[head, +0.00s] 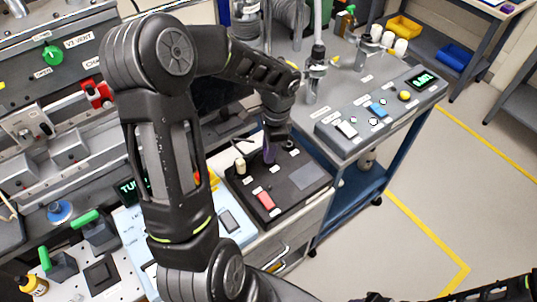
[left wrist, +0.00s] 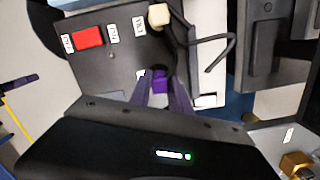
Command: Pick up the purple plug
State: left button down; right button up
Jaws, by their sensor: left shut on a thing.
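The purple plug (head: 268,153) shows at the black control box (head: 300,183) in the head view. My left gripper (head: 274,140) reaches down over the box from above and is shut on the plug. In the left wrist view the plug (left wrist: 160,83) is a small purple block between my two fingertips, close to the box (left wrist: 115,68). The fingers and hand hide part of it, and I cannot tell whether it touches the box. Part of my right arm (head: 505,290) shows at the lower right of the head view; its jaws are not clear.
A cream plug (head: 240,166) with a black cable stands just left of the purple plug. A red switch (head: 265,201) is on the box's front part. A grey panel (head: 375,125) with buttons lies to the right. Floor (head: 440,190) beyond the blue cart is clear.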

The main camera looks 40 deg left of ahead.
pick_arm(q)
jog(key=shift+r, duration=0.1)
dwell(0.5)
notch_tip(320, 180, up, 10)
jog(key=shift+f+b, duration=0.2)
jog(key=shift+b, duration=0.45)
jog(key=shift+r, duration=0.15)
dwell(0.3)
